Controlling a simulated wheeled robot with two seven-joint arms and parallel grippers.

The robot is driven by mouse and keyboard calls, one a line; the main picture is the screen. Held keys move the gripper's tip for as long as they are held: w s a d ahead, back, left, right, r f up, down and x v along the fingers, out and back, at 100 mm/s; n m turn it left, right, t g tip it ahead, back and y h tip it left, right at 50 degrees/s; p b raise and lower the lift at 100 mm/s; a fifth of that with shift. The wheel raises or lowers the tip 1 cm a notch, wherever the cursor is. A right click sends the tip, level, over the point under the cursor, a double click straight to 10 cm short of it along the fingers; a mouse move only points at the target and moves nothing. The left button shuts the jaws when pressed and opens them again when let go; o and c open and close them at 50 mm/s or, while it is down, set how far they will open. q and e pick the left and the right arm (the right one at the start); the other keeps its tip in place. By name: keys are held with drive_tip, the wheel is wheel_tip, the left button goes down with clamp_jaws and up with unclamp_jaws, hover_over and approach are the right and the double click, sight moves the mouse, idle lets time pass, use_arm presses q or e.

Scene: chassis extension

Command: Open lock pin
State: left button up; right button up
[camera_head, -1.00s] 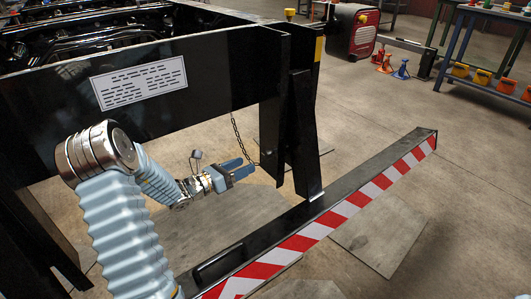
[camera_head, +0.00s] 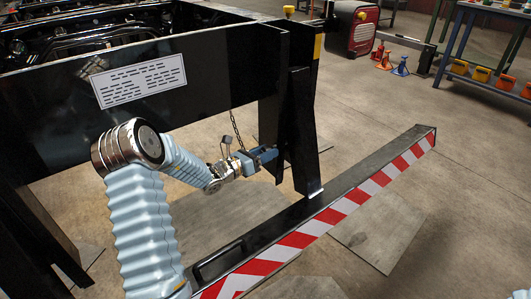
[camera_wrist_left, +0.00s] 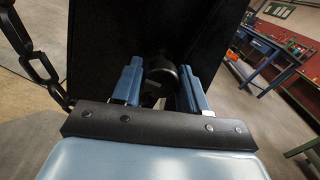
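The lock pin (camera_wrist_left: 161,68) shows in the left wrist view as a dark round knob on the black post. My left gripper (camera_wrist_left: 160,85) has its two blue fingers apart, one on each side of the knob. I cannot tell whether either finger touches it. In the head view my left gripper (camera_head: 265,155) is at the left side of the black upright post (camera_head: 304,135); the knob is hidden there. A chain (camera_wrist_left: 34,60) hangs left of the gripper, and it also shows in the head view (camera_head: 236,130). My right gripper is not in view.
A black bar with red and white stripes (camera_head: 330,218) runs below the post. The black chassis beam (camera_head: 60,135) with a white label plate is above my arm. Workbenches and a red machine (camera_head: 352,28) stand far behind. The floor on the right is clear.

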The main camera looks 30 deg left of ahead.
use_arm(q)
clamp_jaws()
drive_tip(key=shift+v, duration=2.25)
drive_tip(key=shift+o, duration=2.1)
unclamp_jaws()
drive_tip(key=shift+w, duration=0.1)
drive_tip(key=v, duration=1.4)
